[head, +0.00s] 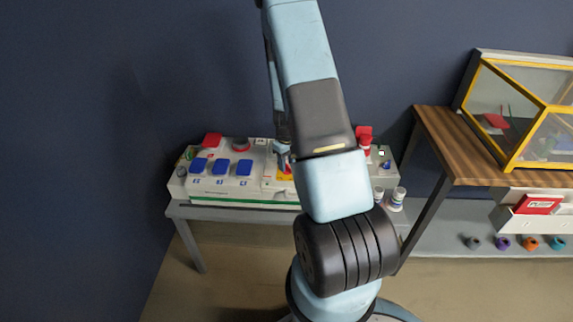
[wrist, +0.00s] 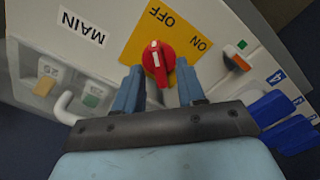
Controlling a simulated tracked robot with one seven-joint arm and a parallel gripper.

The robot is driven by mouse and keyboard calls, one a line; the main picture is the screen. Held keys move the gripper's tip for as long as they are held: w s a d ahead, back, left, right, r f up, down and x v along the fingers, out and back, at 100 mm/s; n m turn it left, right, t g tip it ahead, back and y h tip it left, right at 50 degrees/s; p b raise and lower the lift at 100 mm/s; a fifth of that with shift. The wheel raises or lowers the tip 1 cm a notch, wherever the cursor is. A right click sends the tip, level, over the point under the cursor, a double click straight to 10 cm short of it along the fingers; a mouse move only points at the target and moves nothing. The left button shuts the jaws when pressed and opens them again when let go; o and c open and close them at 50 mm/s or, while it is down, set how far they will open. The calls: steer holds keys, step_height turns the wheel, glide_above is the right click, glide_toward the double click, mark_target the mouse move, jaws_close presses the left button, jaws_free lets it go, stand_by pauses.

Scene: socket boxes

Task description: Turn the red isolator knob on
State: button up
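The red isolator knob (wrist: 158,57) sits on a yellow plate (wrist: 138,44) marked OFF and ON, in the wrist view. Its white mark points up in the picture, to the OFF side and away from ON. My gripper (wrist: 159,67) is open, with one blue finger at the left and one at the right of the knob's lower part. I cannot tell whether the fingers touch it. In the head view the yellow plate (head: 285,173) shows on the grey socket box (head: 227,186), and my arm hides part of that area.
A MAIN label (wrist: 82,27) and a small rocker switch (wrist: 237,57) flank the plate. A white curved handle (wrist: 66,108) and blue socket covers (wrist: 290,134) lie near my gripper. In the head view, a wooden table (head: 440,122) with a yellow-framed case stands at the right.

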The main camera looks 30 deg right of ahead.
steer(key=shift+f, duration=0.45)
jaws_close()
